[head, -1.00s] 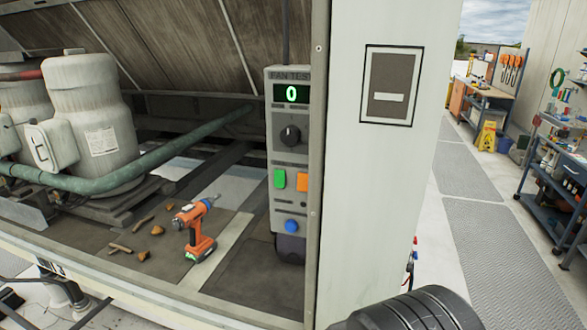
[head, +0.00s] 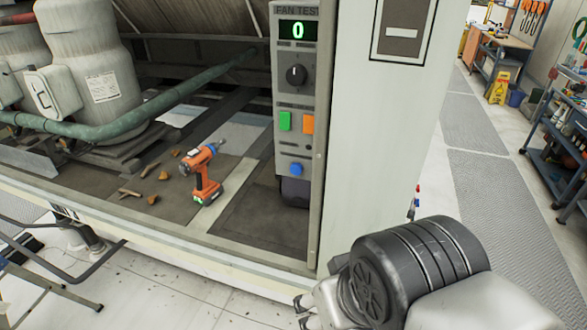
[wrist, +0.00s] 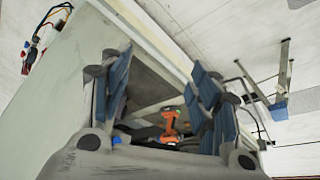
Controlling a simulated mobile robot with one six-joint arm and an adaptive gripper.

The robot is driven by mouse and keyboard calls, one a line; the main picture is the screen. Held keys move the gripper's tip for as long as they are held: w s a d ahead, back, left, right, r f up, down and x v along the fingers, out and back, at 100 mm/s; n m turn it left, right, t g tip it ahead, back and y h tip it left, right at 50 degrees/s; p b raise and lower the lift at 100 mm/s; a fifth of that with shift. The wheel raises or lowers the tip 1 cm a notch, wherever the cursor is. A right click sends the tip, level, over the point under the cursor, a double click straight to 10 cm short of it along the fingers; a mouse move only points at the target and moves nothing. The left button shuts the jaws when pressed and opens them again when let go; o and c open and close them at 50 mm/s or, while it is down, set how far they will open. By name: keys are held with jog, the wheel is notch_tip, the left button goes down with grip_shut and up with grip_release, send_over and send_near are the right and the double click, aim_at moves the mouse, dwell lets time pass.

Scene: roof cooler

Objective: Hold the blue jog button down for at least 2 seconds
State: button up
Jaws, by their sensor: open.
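The blue jog button (head: 295,169) is a small round button low on the grey FAN TEST panel (head: 296,75). It sits below a green button (head: 285,121) and an orange button (head: 308,124). The panel's display (head: 298,30) reads 0. My gripper (head: 303,312) is only partly seen at the bottom of the head view, below and apart from the panel. In the wrist view, my gripper (wrist: 160,78) is open and empty, its blue-padded fingers apart. A small blue spot (wrist: 116,140) beside the left finger may be the button; I cannot tell.
An orange drill (head: 203,178) stands on the cooler's floor left of the panel, with several brown scraps (head: 152,174) near it. A green pipe (head: 110,127) runs behind. A white cabinet wall (head: 380,150) stands right of the panel.

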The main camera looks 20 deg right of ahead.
grip_shut()
dwell(0.5)
dwell(1.3)
